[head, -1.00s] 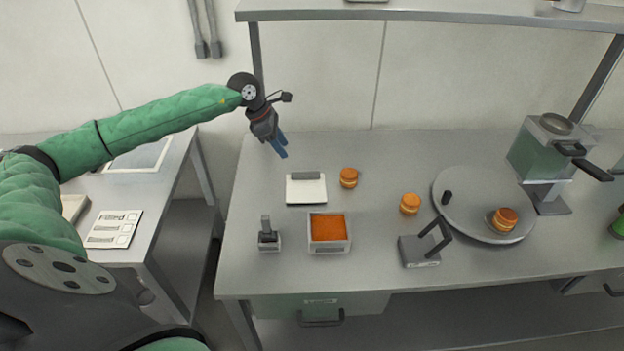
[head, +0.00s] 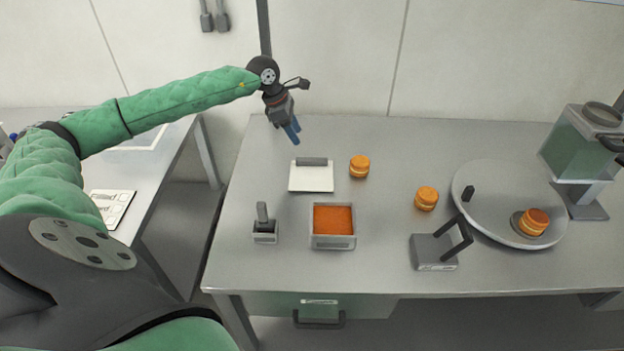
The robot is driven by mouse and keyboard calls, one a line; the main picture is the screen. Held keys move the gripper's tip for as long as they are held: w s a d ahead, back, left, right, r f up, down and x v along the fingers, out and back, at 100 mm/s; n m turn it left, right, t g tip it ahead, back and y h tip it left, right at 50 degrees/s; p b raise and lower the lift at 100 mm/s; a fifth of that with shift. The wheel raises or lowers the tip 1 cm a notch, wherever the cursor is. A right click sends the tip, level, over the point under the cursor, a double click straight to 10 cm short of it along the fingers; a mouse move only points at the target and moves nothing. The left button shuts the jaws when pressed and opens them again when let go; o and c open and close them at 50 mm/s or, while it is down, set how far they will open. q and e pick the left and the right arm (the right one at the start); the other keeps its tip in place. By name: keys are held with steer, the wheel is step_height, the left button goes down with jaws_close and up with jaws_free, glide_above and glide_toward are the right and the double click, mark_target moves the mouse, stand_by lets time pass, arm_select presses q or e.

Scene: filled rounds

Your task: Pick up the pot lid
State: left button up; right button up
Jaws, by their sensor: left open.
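A flat white square piece with a grey bar handle at its back edge, which looks like the pot lid (head: 311,178), lies on the steel table. An open square pot (head: 333,242) with orange filling stands just in front of it. My left gripper (head: 293,133) is above the table's back left part, behind and slightly left of the lid, fingers pointing down. It is open, empty and apart from the lid. My right gripper is not in view.
Orange-and-cream filled rounds (head: 359,166) (head: 426,198) lie right of the lid. A round grey turntable (head: 487,222) carries another round (head: 534,222). A small stamp-like tool (head: 264,228) stands left of the pot, and a grey handled block (head: 434,252) to its right. A dispenser (head: 570,150) stands far right.

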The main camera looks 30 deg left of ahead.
mark_target(304, 159)
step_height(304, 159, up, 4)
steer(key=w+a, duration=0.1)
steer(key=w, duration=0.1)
arm_select(q)
steer(key=shift+s+a+x, duration=0.1)
steer(key=shift+a+x, duration=0.1)
steer(key=shift+x, duration=1.05)
steer(key=shift+s+a+x, duration=0.15)
steer(key=shift+a+x, duration=0.05)
steer(key=shift+x, duration=1)
steer(key=p+x, duration=0.3)
steer(key=shift+s+a+f, duration=0.1)
steer(key=shift+a+f, duration=0.05)
steer(key=shift+f, duration=0.3)
steer(key=shift+p+x, duration=0.35)
steer(key=shift+x, duration=0.45)
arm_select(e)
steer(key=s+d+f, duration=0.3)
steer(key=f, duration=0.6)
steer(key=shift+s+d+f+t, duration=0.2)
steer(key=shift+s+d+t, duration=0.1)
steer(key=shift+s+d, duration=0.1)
arm_select(q)
jaws_close()
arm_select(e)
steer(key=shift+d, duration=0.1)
